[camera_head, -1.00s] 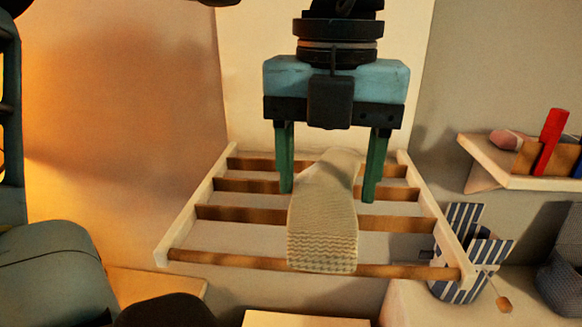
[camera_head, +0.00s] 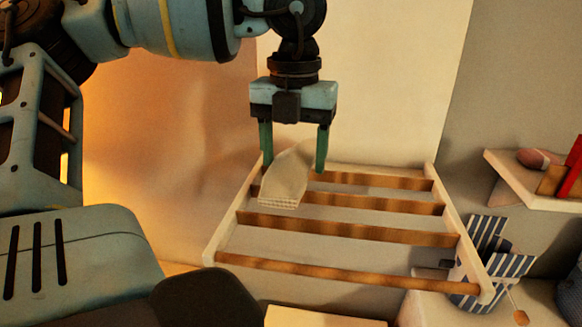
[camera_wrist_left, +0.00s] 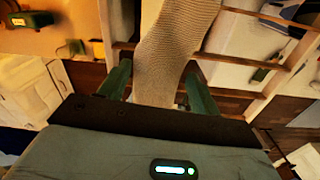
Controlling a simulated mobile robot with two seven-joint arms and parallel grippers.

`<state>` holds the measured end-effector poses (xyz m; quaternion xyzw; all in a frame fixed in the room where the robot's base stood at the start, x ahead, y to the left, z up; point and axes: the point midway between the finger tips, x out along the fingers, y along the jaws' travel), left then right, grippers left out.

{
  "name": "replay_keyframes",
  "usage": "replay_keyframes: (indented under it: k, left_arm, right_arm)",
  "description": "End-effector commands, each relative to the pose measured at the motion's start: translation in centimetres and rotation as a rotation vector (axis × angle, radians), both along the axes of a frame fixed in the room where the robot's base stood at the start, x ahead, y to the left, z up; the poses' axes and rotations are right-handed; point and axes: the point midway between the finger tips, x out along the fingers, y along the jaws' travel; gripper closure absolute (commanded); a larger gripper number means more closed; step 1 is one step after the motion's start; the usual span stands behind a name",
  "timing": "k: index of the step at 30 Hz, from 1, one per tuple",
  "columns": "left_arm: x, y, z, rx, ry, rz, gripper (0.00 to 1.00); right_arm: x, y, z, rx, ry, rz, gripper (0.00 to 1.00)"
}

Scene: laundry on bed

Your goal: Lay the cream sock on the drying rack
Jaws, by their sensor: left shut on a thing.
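The cream sock (camera_head: 284,181) is ribbed and lies between the fingers of my left gripper (camera_head: 294,165). The gripper is shut on it. In the head view the sock's cuff end points toward me, over the back left part of the drying rack (camera_head: 345,276). I cannot tell whether it touches the rungs. The rack has a pale frame and several wooden rungs. In the left wrist view the sock (camera_wrist_left: 172,50) extends up from between the fingers (camera_wrist_left: 158,84), with rack rungs (camera_wrist_left: 262,57) behind it. My right gripper is not in view.
A wall shelf (camera_head: 535,182) with a red item (camera_head: 575,158) is at the right. A blue-and-white striped container (camera_head: 488,262) stands by the rack's right front corner. The rack's middle and right rungs are bare.

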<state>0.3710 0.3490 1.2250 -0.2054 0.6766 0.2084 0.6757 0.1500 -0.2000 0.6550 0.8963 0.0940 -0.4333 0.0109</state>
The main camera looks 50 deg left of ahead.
Motion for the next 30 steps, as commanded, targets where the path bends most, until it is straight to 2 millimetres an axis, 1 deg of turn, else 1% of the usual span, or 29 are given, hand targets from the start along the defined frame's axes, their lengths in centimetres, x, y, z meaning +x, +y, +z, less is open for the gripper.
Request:
replay_keyframes:
  k: [1,4,8,15,21,22,26,27,30]
  left_arm:
    - [-0.1,0.2,-0.4,-0.003,0.001,-0.001,0.58]
    - [-0.1,0.2,-2.0,-0.004,0.0,-0.002,0.58]
    - [-0.1,0.2,-3.2,-0.002,-0.001,0.0,0.58]
    - [0.0,0.2,-3.4,-0.001,-0.003,0.001,0.58]
    - [0.0,0.2,-3.8,0.0,-0.001,0.0,0.58]
    - [0.0,0.2,-3.8,0.0,-0.001,0.001,0.34]
    - [0.0,0.2,-3.7,-0.001,-0.003,0.001,0.17]
    - [0.0,0.2,-3.7,-0.001,-0.003,0.0,0.15]
    - [0.0,0.2,-3.7,-0.001,-0.003,0.001,0.15]
  right_arm:
    - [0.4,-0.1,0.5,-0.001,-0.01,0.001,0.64]
    - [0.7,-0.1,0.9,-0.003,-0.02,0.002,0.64]
    - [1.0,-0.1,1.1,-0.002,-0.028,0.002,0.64]
    - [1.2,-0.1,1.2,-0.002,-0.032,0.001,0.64]
    - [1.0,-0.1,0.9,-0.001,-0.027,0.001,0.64]
    - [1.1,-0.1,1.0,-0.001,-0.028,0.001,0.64]
    - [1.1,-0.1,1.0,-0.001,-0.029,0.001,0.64]
    - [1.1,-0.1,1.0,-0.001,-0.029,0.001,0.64]
    - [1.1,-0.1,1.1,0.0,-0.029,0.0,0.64]
